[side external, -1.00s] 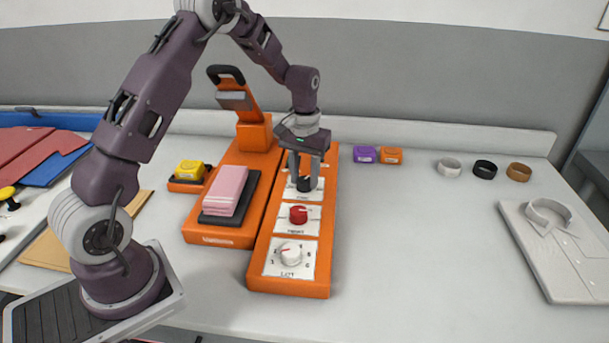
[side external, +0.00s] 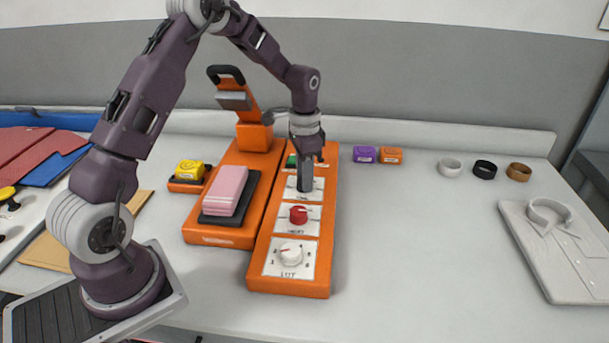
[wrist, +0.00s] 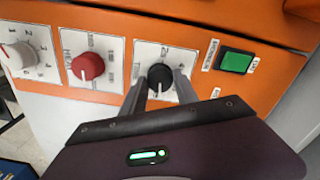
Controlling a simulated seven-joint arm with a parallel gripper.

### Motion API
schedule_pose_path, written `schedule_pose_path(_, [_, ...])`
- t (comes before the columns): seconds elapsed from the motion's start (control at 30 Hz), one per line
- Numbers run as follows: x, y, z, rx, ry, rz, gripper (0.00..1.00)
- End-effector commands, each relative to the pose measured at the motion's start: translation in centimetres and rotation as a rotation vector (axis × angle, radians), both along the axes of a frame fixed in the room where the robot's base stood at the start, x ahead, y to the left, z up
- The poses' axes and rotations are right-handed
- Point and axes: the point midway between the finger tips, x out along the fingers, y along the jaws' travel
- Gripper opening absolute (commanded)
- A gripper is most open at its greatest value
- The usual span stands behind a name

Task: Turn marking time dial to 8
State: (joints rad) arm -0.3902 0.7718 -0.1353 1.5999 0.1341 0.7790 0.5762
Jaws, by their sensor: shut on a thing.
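The orange control panel (side external: 257,272) carries three dials in a row: a white LOT dial (side external: 291,253) nearest, a red dial (side external: 299,214) in the middle, and a black dial farthest back. In the wrist view the black dial (wrist: 160,77) sits on a white label plate between my fingers. The red dial (wrist: 87,66) and white dial (wrist: 20,54) are to its left. My gripper (side external: 305,186) points down and is shut on the black dial, which it mostly hides in the side view. The numbers around the black dial are too small to read.
A green button (wrist: 236,61) is right of the black dial in the wrist view. An orange press (side external: 212,236) with pink folded cloth (side external: 228,188) stands left of the panel. Purple (side external: 365,154) and orange (side external: 390,155) blocks lie behind; a folded shirt (side external: 565,262) is far right.

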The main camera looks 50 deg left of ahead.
Motion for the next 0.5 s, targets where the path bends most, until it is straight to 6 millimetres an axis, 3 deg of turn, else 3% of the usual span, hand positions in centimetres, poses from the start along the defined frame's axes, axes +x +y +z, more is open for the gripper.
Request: schedule_pose_path(0.5, [0.03,0.03,0.01,0.001,-0.001,-0.157,0.0])
